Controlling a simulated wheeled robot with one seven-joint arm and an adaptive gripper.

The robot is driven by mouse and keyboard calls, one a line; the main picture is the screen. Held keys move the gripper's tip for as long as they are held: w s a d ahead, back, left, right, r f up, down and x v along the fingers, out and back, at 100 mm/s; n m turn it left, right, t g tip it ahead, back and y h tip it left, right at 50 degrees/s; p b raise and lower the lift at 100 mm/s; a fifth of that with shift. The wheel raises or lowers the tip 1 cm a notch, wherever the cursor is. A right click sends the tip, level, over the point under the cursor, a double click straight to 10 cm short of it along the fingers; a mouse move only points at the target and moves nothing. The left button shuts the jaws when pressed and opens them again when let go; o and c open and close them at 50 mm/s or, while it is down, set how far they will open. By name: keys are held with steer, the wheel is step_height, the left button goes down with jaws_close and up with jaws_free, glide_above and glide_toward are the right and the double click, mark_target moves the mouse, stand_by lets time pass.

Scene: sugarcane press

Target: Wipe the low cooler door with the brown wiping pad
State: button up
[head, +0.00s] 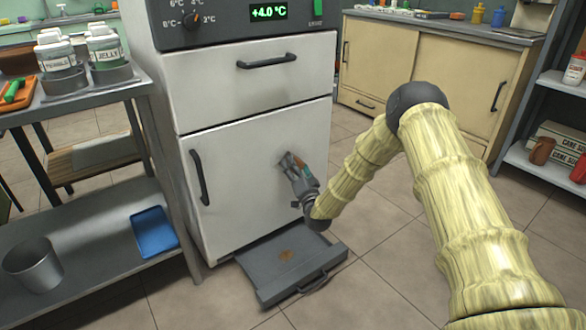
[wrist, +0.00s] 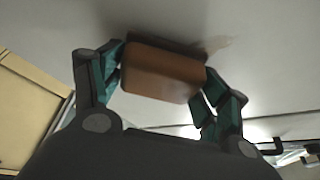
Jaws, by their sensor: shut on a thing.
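The low cooler door (head: 245,180) is the white lower front panel of the cooler, with a dark vertical handle (head: 199,178) at its left. It looks closed. My gripper (head: 291,163) is at the right part of this door. In the wrist view my gripper (wrist: 162,80) is shut on the brown wiping pad (wrist: 165,72), one finger on each side. The pad's far face is against or very close to the white door surface (wrist: 265,60); contact cannot be told for certain. A faint brownish smear (wrist: 216,44) shows on the white surface beside the pad.
A grey drip tray (head: 290,268) with a handle juts out at the cooler's foot, below my gripper. A white drawer (head: 255,82) is above the door. A metal shelf table (head: 90,240) with a blue tray (head: 154,232) and a bucket (head: 33,264) stands left. Tiled floor is clear to the right.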

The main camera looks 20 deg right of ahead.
mark_target(276, 164)
steer(key=shift+s+a+r+p, duration=0.1)
steer(key=shift+s+a+p, duration=0.15)
steer(key=shift+a, duration=0.7)
steer(key=shift+s+a+f+p, duration=0.15)
steer(key=shift+s+a, duration=0.2)
steer(key=shift+a, duration=0.6)
steer(key=shift+s+a+r+p, duration=0.2)
steer(key=shift+s+a, duration=0.1)
steer(key=shift+a, duration=0.65)
steer(key=shift+s+a+p, duration=0.2)
steer(key=shift+s+a, duration=0.15)
steer(key=shift+a, duration=0.35)
steer(key=shift+s+a+p, duration=0.15)
steer(key=shift+s+a, duration=0.15)
steer(key=shift+a, duration=0.4)
steer(key=shift+s+a+p, duration=0.2)
steer(key=shift+s+a, duration=0.15)
steer(key=shift+a, duration=0.35)
steer(key=shift+w+a, duration=0.1)
steer(key=shift+w, duration=0.1)
steer(key=shift+w+d, duration=0.4)
steer(key=shift+d, duration=0.5)
steer(key=shift+w+d, duration=0.35)
steer(key=shift+d, duration=0.5)
steer(key=shift+c, duration=0.8)
steer(key=shift+w+d, duration=0.25)
steer(key=shift+d, duration=0.65)
steer(key=shift+w+d, duration=0.25)
steer(key=shift+d, duration=0.6)
